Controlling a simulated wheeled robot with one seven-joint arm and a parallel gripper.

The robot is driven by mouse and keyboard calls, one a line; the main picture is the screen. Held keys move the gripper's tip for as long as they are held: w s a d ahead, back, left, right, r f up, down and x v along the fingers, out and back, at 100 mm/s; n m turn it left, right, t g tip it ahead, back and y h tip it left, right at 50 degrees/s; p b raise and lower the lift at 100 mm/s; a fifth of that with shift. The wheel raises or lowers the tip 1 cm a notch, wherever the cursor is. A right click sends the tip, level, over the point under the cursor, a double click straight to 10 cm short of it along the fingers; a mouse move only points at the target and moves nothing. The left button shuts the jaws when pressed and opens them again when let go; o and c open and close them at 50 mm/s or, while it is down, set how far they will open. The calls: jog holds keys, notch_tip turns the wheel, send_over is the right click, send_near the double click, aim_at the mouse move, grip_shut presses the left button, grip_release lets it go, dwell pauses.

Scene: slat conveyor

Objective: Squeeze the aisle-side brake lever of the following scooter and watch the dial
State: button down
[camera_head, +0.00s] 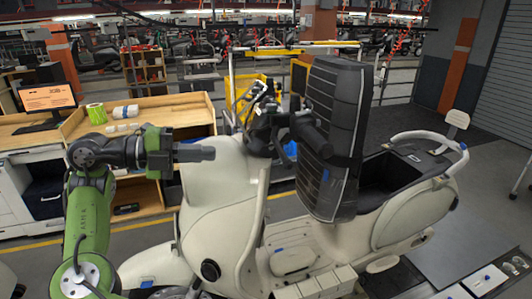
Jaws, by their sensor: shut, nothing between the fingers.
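A cream scooter (225,195) stands on the conveyor, its front toward the left. Its handlebar area (262,118) is partly hidden by a large dark ribbed panel (335,130). I cannot clearly make out either brake lever or tell which is on the aisle side. No dial can be identified. My gripper (211,153) is at the end of the green arm at left, pointing right. It is shut and empty, left of the handlebar and lower than it. In the picture its tip overlaps the upper edge of the front shield; I cannot tell whether they touch.
A yellow frame (243,90) stands behind the handlebar. The scooter's open seat compartment (395,175) is right of the panel. Grey floor at far right is fairly clear.

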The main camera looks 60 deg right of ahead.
aim_at(285, 155)
jog(key=x, duration=1.3)
jog(key=shift+s+d, duration=0.25)
jog(key=shift+s, duration=0.05)
jog(key=s+b, duration=0.1)
jog(key=b, duration=0.2)
jog(key=s+d+n+t+h+b, duration=0.1)
jog(key=b, duration=0.2)
jog(key=s+n+t+h+b, duration=0.1)
jog(key=b, duration=0.2)
jog(key=shift+s+d+f, duration=0.2)
jog(key=shift+s, duration=0.2)
jog(key=shift+r, duration=0.25)
dwell(0.6)
